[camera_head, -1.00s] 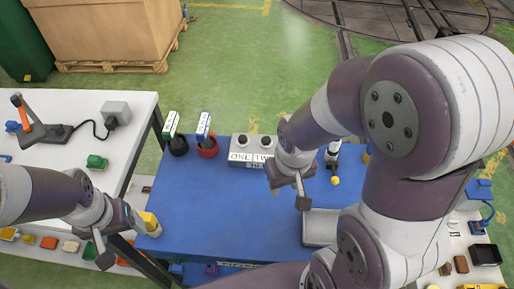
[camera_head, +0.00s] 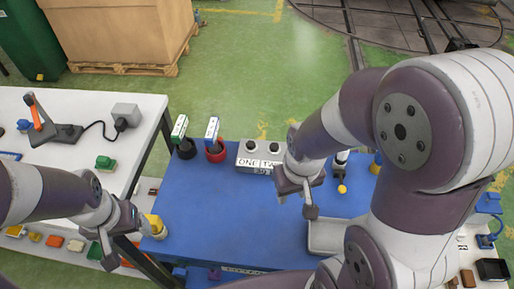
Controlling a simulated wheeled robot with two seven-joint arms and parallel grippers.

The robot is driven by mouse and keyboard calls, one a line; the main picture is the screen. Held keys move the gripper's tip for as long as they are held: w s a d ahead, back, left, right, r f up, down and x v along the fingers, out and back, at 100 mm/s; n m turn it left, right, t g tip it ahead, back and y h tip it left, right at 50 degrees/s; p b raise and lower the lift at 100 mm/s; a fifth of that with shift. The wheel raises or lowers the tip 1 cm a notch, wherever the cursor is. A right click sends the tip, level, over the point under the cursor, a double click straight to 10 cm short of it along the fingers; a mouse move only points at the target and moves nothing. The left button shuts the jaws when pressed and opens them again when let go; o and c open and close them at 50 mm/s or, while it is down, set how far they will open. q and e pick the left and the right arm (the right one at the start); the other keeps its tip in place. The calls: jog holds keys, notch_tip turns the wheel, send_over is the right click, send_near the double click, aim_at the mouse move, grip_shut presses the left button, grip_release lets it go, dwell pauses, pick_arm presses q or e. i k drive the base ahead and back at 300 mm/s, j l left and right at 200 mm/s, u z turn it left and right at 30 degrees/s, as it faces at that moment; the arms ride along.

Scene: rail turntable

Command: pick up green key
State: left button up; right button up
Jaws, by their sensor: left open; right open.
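My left gripper (camera_head: 124,238) is open and empty, low at the left beside the yellow bottle-like item, well in front of the green tag. My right gripper (camera_head: 296,204) is open and empty over the blue table, in front of the grey box and to the right of both tags.
A grey box marked ONE and TWO (camera_head: 257,151) has two dark knobs. A grey tray (camera_head: 322,238) is partly hidden by my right arm. A yellow item (camera_head: 155,226) stands at the blue table's (camera_head: 220,215) left edge. A white table (camera_head: 60,180) is at left.

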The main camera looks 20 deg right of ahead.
aim_at(178, 136)
jog(key=j+z, duration=0.2)
jog(key=z, duration=0.2)
jog(key=j+z, duration=0.15)
jog(key=z, duration=0.25)
jog(key=j+z, duration=0.2)
jog(key=z, duration=0.2)
